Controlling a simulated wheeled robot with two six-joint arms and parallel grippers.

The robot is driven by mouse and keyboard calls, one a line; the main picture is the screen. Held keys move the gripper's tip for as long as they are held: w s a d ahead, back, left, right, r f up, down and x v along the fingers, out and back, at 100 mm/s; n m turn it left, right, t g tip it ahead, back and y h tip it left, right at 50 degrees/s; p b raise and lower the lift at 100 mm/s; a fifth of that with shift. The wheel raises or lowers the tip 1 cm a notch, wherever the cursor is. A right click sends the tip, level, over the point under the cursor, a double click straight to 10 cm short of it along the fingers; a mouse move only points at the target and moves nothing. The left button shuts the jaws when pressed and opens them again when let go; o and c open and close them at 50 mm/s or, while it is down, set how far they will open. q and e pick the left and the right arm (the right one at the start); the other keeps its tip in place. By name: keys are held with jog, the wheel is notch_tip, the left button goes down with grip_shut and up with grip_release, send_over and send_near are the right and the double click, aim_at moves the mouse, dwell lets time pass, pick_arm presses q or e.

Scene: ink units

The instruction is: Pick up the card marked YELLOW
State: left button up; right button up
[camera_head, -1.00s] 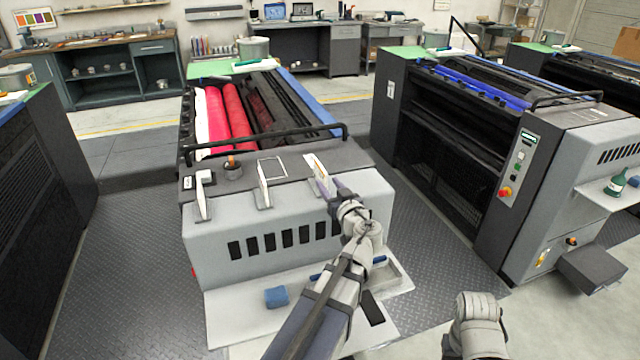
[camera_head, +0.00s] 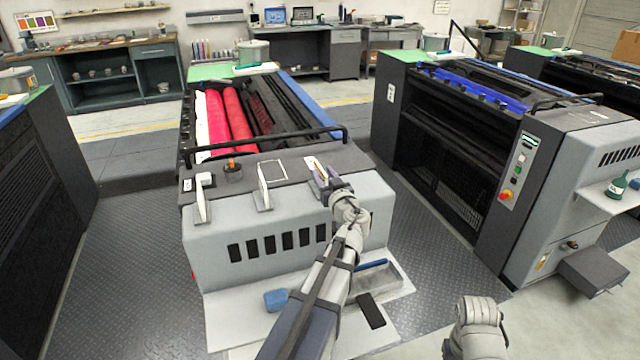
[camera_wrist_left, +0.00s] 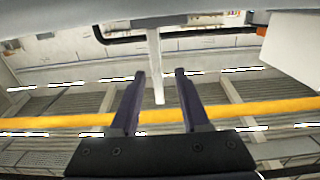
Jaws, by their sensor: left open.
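Three thin pale cards stand upright along the front top of the near press: a left card (camera_head: 201,204), a middle card (camera_head: 263,190) and a right card (camera_head: 313,165). I cannot read any marking on them, so I cannot tell which says YELLOW. My left gripper (camera_head: 322,179) is at the right card and partly covers it. In the left wrist view, my left gripper (camera_wrist_left: 161,76) is open, with a thin pale card (camera_wrist_left: 156,65) seen edge-on between its fingers, apart from both. Of my right arm only a pale link shows.
The near press (camera_head: 215,240) has a black rail (camera_head: 265,142) behind the cards. On its lower shelf lie a blue cloth (camera_head: 276,300) and a dark flat item (camera_head: 370,311). Another press (camera_head: 440,130) stands to the right, with bare floor between.

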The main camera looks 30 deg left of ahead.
pick_arm(q)
jog(key=x, duration=0.2)
jog(key=shift+w+a, duration=0.3)
grip_shut()
dwell(0.3)
